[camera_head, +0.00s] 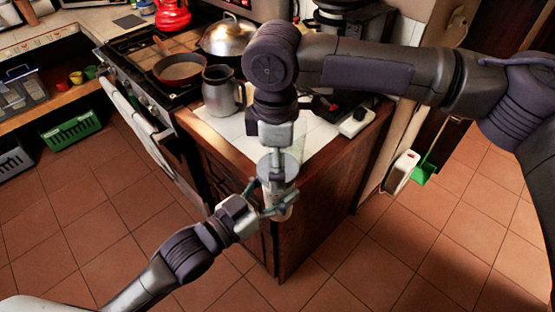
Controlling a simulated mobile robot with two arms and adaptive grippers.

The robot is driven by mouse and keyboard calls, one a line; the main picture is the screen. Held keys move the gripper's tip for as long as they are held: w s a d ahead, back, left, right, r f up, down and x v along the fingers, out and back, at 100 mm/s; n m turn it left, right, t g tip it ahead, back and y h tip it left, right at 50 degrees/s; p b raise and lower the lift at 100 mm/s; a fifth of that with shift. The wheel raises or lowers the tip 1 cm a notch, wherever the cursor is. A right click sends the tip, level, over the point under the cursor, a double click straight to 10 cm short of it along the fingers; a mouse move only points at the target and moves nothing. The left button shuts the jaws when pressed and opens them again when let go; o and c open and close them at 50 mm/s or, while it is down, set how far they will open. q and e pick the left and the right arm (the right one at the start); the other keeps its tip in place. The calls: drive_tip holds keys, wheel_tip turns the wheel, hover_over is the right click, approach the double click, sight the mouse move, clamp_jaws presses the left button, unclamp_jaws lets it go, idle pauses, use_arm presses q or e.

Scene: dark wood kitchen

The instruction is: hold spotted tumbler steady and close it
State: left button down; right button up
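A pale, whitish tumbler (288,166) is upright at the front corner of the counter, in front of the cabinet edge and clear of the counter top. Its spots cannot be made out. My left gripper (270,203) comes from the lower left, with its fingers on either side of the tumbler's lower part, and appears shut on it. My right gripper (276,170) points straight down from above, right at the tumbler's top. Its fingers overlap the top, so I cannot tell whether they are open or shut, or whether a lid is there.
The white-topped counter (314,138) and its wood cabinet (318,214) stand directly behind the grippers. A grey metal jug (221,92) stands on the counter. A pan (180,68) and a lidded pot (228,37) are on the stove. Tiled floor is open at left and right.

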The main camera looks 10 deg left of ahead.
drive_tip(key=shift+r, duration=0.15)
wheel_tip(320, 180, up, 12)
idle(0.5)
drive_tip(key=shift+w+a, duration=0.1)
drive_tip(key=shift+a, duration=0.05)
idle(0.3)
